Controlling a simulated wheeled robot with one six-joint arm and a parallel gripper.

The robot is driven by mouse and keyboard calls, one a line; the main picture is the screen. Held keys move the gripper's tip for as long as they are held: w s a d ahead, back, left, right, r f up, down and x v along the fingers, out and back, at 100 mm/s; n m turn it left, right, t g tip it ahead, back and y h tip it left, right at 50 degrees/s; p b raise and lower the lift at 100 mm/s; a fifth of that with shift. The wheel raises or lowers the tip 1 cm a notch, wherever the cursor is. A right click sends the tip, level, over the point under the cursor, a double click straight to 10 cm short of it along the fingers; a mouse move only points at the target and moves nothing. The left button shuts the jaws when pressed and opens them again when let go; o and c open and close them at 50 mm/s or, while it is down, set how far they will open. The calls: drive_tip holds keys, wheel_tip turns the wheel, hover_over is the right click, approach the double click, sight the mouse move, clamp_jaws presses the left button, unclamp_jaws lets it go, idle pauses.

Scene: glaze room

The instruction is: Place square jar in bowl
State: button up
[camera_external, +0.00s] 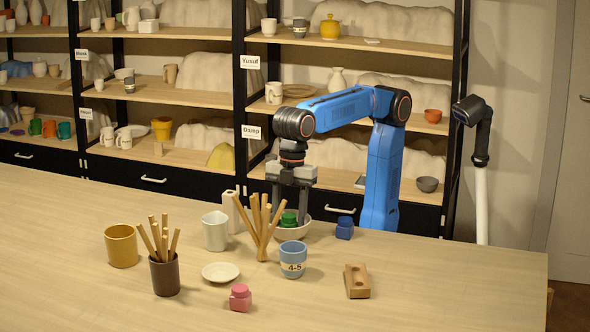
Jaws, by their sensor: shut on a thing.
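A small green square jar (288,220) is between the fingers of my gripper (290,208), which points straight down and is shut on it. The jar is at the white bowl (300,234) on the table, within or just over its rim. I cannot tell whether it touches the bowl's bottom. Wooden sticks in front hide part of the bowl and the left finger. A blue square jar (345,229) stands right of the bowl, and a pink square jar (240,299) stands near the front.
Close in front of the bowl are wooden sticks (262,230) and a blue cup (293,262) marked 4-5. A white cup (215,232), small plate (220,272), yellow mug (122,247), dark stick holder (164,277) and wooden block (357,282) stand around. The table's right side is clear.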

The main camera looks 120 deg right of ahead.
drive_tip(key=o, duration=1.2)
drive_tip(key=shift+f, duration=0.2)
drive_tip(key=shift+c, duration=0.2)
wheel_tip(320, 180, up, 12)
drive_tip(key=s+d, duration=0.1)
drive_tip(key=shift+d, duration=0.15)
drive_tip(key=shift+s, duration=0.1)
